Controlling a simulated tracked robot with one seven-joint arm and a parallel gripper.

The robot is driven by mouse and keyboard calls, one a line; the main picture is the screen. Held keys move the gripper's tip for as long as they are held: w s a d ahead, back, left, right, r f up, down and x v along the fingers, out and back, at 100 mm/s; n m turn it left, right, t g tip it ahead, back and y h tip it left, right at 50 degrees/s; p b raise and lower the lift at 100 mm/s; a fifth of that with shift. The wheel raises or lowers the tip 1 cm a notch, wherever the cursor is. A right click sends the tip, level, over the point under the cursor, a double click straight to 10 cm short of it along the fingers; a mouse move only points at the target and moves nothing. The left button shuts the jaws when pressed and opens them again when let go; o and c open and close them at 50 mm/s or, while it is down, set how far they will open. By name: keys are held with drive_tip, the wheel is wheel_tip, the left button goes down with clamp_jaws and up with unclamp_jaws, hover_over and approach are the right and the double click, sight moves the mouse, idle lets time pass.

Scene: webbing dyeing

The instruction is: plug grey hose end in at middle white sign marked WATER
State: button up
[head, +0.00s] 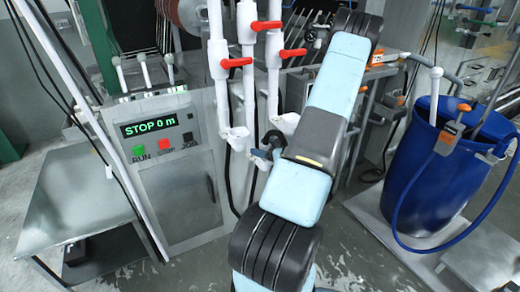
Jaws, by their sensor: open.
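Three white vertical pipes with red lever handles stand at the centre: a left pipe (217,80), a middle pipe (247,85) and a right pipe (273,85). White fittings (236,136) sit at their lower ends. No WATER lettering is readable, and I cannot pick out the grey hose end. A dark part that looks like my gripper (268,149) shows beside my light blue arm, just below the right-hand white fitting (286,123). It is open and mostly hidden by the arm. I cannot tell whether it touches a hose.
A metal table (75,210) is at far left. A blue drum (433,170) with a blue hose (440,248) stands at right. Dark hoses hang below the pipes.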

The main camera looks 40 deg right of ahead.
drive_tip(key=v, duration=1.3)
drive_tip(key=shift+s+d, duration=0.2)
drive_tip(key=shift+s, duration=0.15)
